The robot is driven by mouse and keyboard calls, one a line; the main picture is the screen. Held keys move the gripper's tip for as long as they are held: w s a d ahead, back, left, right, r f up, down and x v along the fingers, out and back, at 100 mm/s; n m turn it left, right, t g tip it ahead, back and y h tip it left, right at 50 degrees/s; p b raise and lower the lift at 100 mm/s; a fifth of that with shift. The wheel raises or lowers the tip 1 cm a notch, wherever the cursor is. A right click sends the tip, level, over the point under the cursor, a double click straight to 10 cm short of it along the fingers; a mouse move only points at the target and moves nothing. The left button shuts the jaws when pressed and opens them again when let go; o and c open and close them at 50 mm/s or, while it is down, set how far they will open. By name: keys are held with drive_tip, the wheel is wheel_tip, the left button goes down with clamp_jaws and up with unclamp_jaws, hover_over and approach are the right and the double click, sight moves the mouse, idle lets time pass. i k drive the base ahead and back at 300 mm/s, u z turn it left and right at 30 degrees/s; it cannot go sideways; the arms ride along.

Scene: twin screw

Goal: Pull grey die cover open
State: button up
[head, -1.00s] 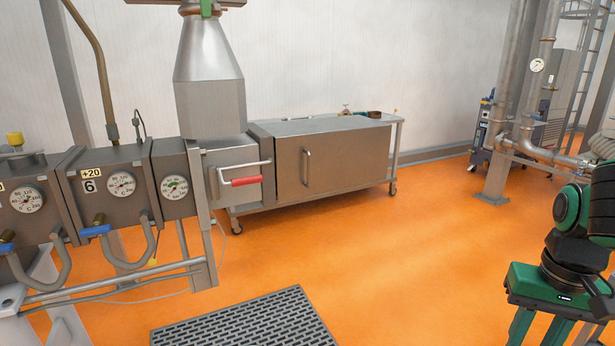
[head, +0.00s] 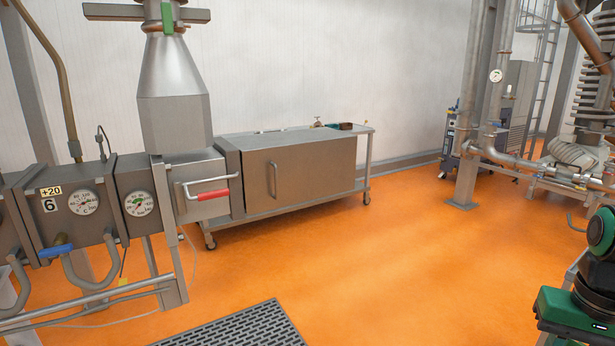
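The grey die cover (head: 305,178) is a large box-like metal cover with a flat front and an upright bar handle (head: 273,181) near its left edge. It looks closed, over a wheeled metal table (head: 366,165) by the white wall. My gripper is out of view. Only a green and black part of my arm shows at the right edge, well apart from the cover.
Gauges (head: 138,204) and heated barrel blocks stand at the left under a metal hopper (head: 174,95). A dark grating (head: 235,328) lies on the floor in front. Pipes on a column (head: 468,150) stand at the right. The orange floor (head: 400,260) between is clear.

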sight(282, 168)
drive_tip(key=z, duration=0.25)
drive_tip(key=i, duration=1.5)
drive_tip(key=u, duration=0.6)
